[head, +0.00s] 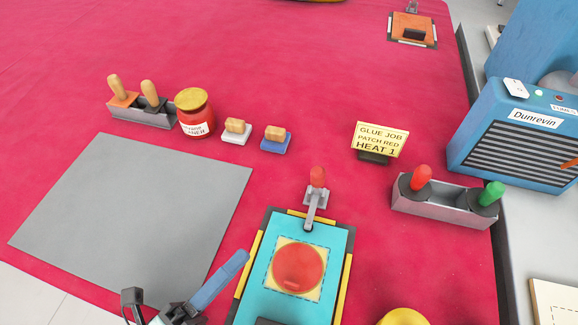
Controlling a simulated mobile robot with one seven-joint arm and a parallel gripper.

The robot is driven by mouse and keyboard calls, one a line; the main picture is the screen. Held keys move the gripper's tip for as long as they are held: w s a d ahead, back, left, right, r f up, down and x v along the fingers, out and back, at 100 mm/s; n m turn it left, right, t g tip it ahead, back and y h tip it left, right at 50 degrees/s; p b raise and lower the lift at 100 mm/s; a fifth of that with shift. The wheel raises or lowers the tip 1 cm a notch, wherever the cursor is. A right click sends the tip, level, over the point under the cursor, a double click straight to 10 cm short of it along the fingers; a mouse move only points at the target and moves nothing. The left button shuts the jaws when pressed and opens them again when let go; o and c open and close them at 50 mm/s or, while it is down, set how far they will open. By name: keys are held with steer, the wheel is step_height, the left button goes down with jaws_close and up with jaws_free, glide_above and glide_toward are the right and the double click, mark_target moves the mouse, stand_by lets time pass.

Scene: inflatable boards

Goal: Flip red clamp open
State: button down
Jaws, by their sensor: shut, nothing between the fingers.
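The red clamp (317,178) stands at the far edge of a turquoise board (255,290) in the head view. Its red handle points up, and its grey metal arm reaches down over the board's dark far edge. A round red patch (298,268) on a yellow square lies on the board. My gripper (245,256) is at the bottom, left of the board. Its long blue-grey fingers are together and empty, pointing up and right. It is apart from the clamp.
A blue heater (515,130) is at the right. A red-and-yellow jar (194,115) and brushes stand at the back left. A grey mat (135,200) lies clear.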

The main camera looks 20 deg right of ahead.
mark_target(314, 181)
steer(key=shift+s, duration=0.15)
steer(key=p+x, duration=0.1)
steer(key=x, duration=1.3)
steer(key=shift+p, duration=0.3)
steer(key=shift+d+r+p, duration=0.1)
steer(key=shift+r+p, duration=0.05)
steer(key=shift+p, duration=0.15)
